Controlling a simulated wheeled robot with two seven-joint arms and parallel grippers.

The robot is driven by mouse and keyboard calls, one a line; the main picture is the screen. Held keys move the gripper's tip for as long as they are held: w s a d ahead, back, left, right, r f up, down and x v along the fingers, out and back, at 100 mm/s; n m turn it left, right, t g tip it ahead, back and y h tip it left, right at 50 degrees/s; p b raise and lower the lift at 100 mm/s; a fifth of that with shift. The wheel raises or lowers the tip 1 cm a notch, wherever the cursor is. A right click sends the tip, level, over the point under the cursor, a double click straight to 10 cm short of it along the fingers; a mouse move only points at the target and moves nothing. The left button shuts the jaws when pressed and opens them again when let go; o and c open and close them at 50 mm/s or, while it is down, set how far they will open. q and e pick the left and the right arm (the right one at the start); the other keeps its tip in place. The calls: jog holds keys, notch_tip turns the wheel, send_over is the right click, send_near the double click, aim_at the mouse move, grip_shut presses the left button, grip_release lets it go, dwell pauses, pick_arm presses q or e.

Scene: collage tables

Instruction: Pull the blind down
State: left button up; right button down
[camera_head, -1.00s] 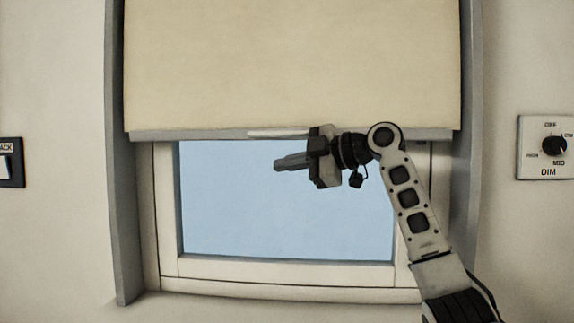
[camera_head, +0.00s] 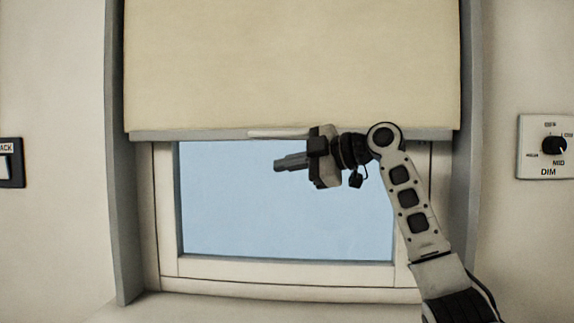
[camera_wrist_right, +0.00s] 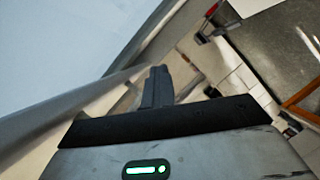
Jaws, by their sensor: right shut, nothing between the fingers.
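The cream blind (camera_head: 290,65) covers the upper part of the window, with a grey bottom bar (camera_head: 200,136) along its lower edge. A pale handle strip (camera_head: 280,133) sits at the middle of that bar. My right gripper (camera_head: 277,164) is shut and empty, pointing left just below the handle strip in the head view. I cannot tell whether it touches the bar. In the right wrist view its fingers (camera_wrist_right: 157,88) are together, beside a long grey bar (camera_wrist_right: 75,100). My left gripper is not in view.
The blue window pane (camera_head: 280,220) shows below the blind inside a white frame. Grey side rails (camera_head: 122,200) flank the window. A dimmer panel (camera_head: 545,165) is on the right wall and a black-framed switch (camera_head: 10,163) on the left wall.

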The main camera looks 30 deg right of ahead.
jog(key=c, duration=1.5)
grip_release()
jog(key=shift+w+a+f, duration=0.15)
jog(key=shift+a+f, duration=0.05)
jog(key=shift+b+v, duration=0.65)
jog(key=shift+v, duration=8.6)
jog(key=shift+w+d+r, duration=0.15)
jog(key=shift+r, duration=0.05)
jog(key=p+v, duration=0.1)
jog(key=v, duration=1.5)
